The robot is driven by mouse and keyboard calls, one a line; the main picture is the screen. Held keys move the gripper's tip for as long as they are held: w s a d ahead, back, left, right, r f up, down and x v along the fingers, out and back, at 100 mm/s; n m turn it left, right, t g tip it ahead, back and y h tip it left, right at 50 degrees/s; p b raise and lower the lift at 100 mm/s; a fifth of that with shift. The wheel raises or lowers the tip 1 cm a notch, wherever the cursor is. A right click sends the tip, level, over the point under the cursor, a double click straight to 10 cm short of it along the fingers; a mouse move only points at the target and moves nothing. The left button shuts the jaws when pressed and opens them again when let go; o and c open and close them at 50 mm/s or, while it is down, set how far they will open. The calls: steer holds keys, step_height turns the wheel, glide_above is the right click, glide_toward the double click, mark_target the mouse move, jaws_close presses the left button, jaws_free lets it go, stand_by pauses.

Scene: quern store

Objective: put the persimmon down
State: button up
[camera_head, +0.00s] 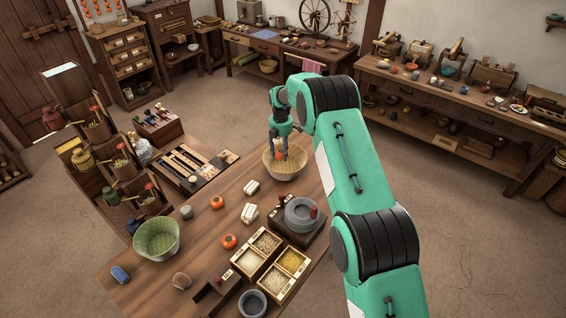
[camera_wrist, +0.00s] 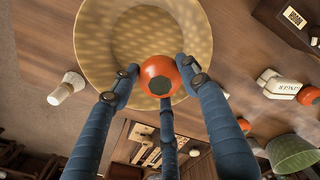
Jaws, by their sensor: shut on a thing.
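My gripper (camera_head: 281,145) is at the far end of the wooden table, over a pale woven basket (camera_head: 288,173). In the wrist view my gripper's blue fingers (camera_wrist: 160,84) close around an orange persimmon (camera_wrist: 160,70) with a dark green calyx. The persimmon (camera_head: 280,154) shows only partly between the fingers in the head view. The basket's wide rim (camera_wrist: 86,50) lies behind the persimmon in the wrist view, and its bowl looks empty. Whether the persimmon touches the basket I cannot tell.
Two other persimmons lie on the table, one near (camera_head: 229,241) and one farther (camera_head: 217,202). White wrapped bundles (camera_head: 250,213), a quern (camera_head: 302,215), a divided grain box (camera_head: 270,262) and a green basket (camera_head: 157,240) share the table. Bare wood (camera_head: 232,185) lies left of the pale basket.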

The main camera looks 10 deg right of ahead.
mark_target(281, 151)
steer(key=shift+f+b, duration=0.4)
steer(key=shift+f, duration=2.35)
steer(key=shift+f, duration=0.15)
steer(key=shift+f+b, duration=0.3)
steer(key=shift+f, duration=1.45)
steer(key=shift+f, duration=0.15)
steer(key=o, duration=1.2)
steer(key=shift+r+p, duration=1)
steer(key=shift+r, duration=5.15)
steer(key=shift+r, duration=0.15)
